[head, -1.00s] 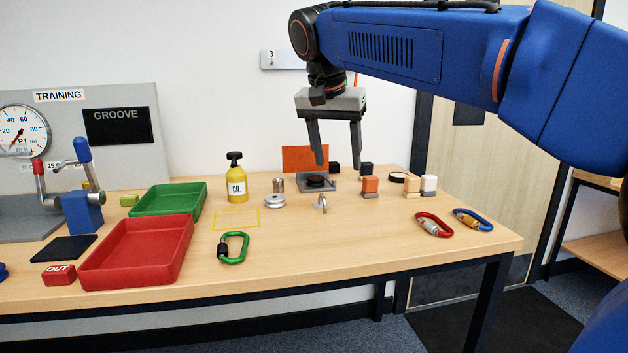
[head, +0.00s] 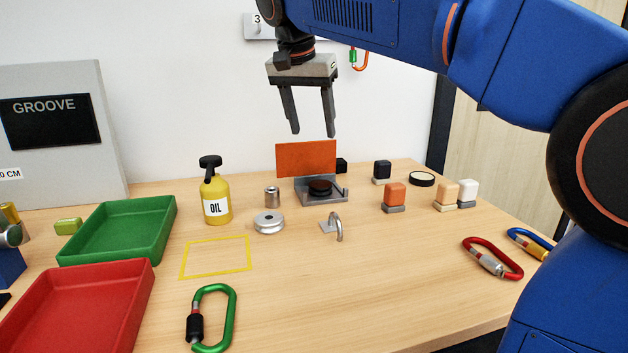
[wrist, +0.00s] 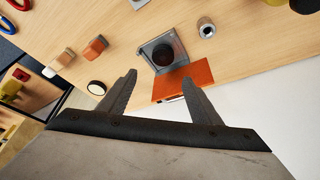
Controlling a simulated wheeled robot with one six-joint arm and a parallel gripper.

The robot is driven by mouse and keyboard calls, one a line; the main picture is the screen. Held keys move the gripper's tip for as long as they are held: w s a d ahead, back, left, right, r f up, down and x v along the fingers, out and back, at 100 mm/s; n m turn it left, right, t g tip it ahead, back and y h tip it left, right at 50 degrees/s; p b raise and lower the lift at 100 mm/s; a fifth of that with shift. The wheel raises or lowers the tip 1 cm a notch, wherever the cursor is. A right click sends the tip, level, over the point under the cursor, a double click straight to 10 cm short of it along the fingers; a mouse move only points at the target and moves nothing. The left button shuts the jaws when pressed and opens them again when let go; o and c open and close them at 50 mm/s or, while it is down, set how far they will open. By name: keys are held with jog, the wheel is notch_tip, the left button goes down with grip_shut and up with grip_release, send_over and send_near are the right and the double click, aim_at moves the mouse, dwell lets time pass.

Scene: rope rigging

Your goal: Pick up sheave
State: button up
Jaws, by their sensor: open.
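The sheave (head: 268,222) is a silver grooved wheel lying flat on the wooden table in the head view, in front of a small metal cylinder (head: 272,196). My gripper (head: 314,134) is open and empty. It hangs in the air above the back of the table, up and to the right of the sheave in the picture. In the wrist view my two fingers (wrist: 160,80) are spread apart with nothing between them. The sheave cannot be made out with certainty there.
A grey stand with an orange panel (head: 305,159) and dark disc is below my gripper. A yellow oil bottle (head: 216,194) stands left of the sheave. A metal hook (head: 338,227) is to its right. Green (head: 165,222) and red (head: 140,296) trays, carabiners and several small blocks lie around.

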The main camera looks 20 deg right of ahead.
send_near(321, 183)
jog(key=shift+s+x, duration=0.25)
jog(key=shift+x, duration=3.95)
jog(key=shift+w+r, duration=0.1)
jog(key=shift+w, duration=0.1)
jog(key=c, duration=0.9)
